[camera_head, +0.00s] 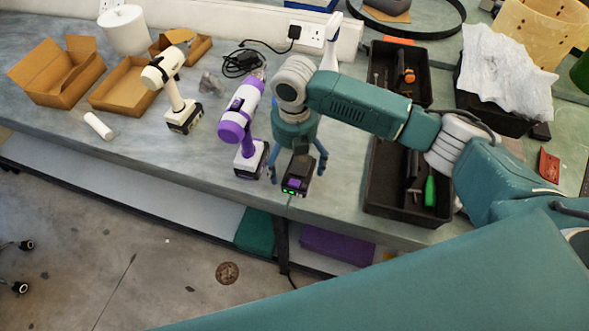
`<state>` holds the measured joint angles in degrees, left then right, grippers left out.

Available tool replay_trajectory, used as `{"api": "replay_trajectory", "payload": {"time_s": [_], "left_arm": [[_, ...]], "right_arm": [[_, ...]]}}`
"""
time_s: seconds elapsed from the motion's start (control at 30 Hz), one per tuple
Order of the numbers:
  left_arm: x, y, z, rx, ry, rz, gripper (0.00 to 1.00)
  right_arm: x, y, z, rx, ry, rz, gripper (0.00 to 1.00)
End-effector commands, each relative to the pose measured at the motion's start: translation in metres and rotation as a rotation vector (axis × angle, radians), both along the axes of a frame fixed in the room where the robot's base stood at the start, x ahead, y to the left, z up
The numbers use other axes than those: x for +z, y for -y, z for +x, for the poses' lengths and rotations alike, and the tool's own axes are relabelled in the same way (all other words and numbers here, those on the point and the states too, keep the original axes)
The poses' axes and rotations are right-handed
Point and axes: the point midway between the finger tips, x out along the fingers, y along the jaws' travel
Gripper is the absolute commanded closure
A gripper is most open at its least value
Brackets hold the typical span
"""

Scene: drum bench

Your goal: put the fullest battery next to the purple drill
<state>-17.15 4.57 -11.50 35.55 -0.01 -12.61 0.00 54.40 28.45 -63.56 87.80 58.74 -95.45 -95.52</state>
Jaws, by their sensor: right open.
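The purple drill (240,127) stands upright on the bench (222,186), left of my right gripper. A dark battery (297,178) with a purple band and lit green lights is at the bench's front edge, just right of the drill's base. My right gripper (299,171) is open above the battery, with one finger on each side of it. The fingers look apart from the battery, but contact is hard to tell. The gripper's body hides part of the bench behind. My left gripper is not in view.
A cream drill (172,90) stands further left, near open cardboard boxes (58,75) and a white roll (98,126). A black tool tray (399,205) with a green-handled screwdriver (430,190) lies close to the right.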

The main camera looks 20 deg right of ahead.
Motion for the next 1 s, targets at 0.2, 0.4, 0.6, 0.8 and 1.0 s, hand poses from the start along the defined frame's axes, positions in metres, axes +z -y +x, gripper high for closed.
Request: {"api": "replay_trajectory", "payload": {"time_s": [0.2, 0.4, 0.6, 0.8, 1.0], "left_arm": [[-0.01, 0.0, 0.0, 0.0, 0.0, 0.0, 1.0], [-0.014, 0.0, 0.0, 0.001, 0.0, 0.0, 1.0], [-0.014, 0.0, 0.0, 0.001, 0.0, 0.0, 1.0], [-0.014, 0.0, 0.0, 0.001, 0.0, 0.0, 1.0], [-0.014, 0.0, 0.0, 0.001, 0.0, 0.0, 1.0]], "right_arm": [[0.048, 0.0, 0.002, 0.0, 0.005, 0.002, 0.05], [0.077, -0.001, 0.001, -0.001, 0.003, 0.001, 0.05], [0.087, 0.0, 0.0, -0.001, -0.001, 0.001, 0.05], [0.087, 0.0, 0.0, -0.001, -0.001, 0.001, 0.05], [0.087, 0.0, 0.0, -0.001, -0.001, 0.001, 0.05]]}}
